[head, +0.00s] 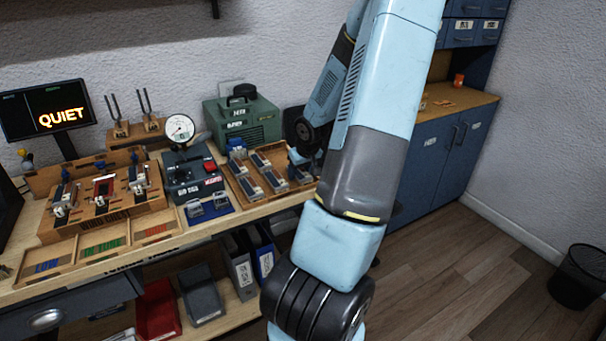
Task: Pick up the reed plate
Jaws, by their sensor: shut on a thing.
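Several reed plates (271,180), dark with pale metal parts, lie in rows in a wooden tray (238,187) on the bench, right of the gauge box. My gripper (299,168) is low over the tray's right end, small and partly hidden by my own arm. It is shut on a reed plate there; the plate's outline is hard to make out, and I cannot tell whether it is clear of the tray.
A gauge box (193,173) with a round dial and a green machine (243,121) stand near the tray. A wooden rack (104,202), labelled bins (103,246) and a screen reading QUIET (46,110) are at left. Blue cabinets (434,163) stand right.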

